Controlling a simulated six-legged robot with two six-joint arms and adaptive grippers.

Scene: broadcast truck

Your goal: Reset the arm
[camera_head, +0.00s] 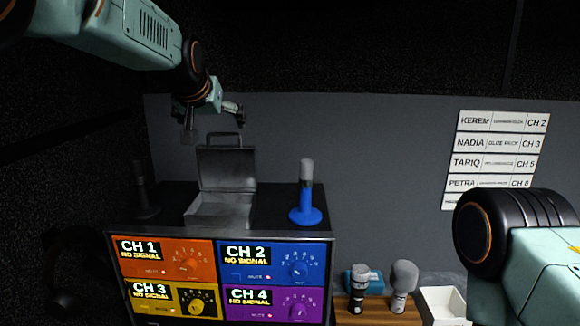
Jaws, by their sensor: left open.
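My left arm comes in from the upper left. Its gripper (212,122) is open and empty, raised in the air above the open metal case (222,208). The fingers are small and dark here, and they are apart from the case and its raised lid. My right arm shows only as a thick link at the lower right; its gripper is outside the view.
A rack with orange, blue, yellow and purple channel panels (218,241) stands below the case. A microphone on a blue base (305,212) stands on top. Two microphones (358,288) (403,285) stand on a wooden board beside a white box (443,303). Name labels (497,160) hang on the wall.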

